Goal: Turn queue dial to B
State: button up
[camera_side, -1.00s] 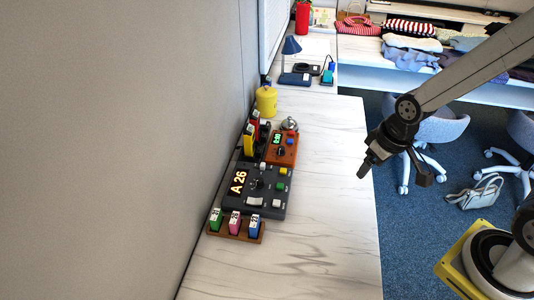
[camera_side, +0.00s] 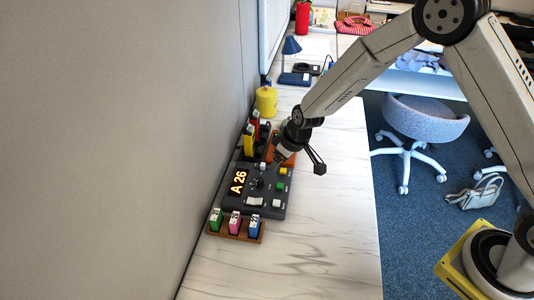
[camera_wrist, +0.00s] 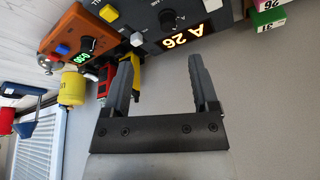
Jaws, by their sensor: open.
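The queue dial is a small black knob (camera_side: 258,184) on the dark grey console (camera_side: 235,207), whose lit display (camera_side: 238,182) reads A 26. The knob also shows at the top of the wrist view (camera_wrist: 168,19), beyond my fingertips and between them across the picture. Its pointer is too small to read. My gripper (camera_side: 276,161) is above the console's far end, near the orange box. In the wrist view my gripper (camera_wrist: 160,66) is open, with nothing between its fingers, apart from the knob.
The orange box (camera_wrist: 70,32) with a green display and its own black knob stands beside the console. White (camera_wrist: 136,39) and yellow (camera_wrist: 109,13) buttons are near the knob. A rack with coloured blocks (camera_side: 234,232) is in front, a yellow canister (camera_side: 266,101) behind. The wall is left; the table's right is clear.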

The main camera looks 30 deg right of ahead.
aim_at(260, 180)
jog(key=shift+n, duration=0.4)
jog(key=shift+w+a+f, duration=0.5)
jog(key=shift+w+f, duration=0.15)
jog(key=shift+f, duration=0.15)
jog(key=shift+w+a+f, duration=0.5)
jog(key=shift+w+f, duration=0.15)
jog(key=shift+f, duration=0.15)
jog(key=shift+f, duration=0.15)
jog(key=shift+x, duration=3.75)
grip_shut()
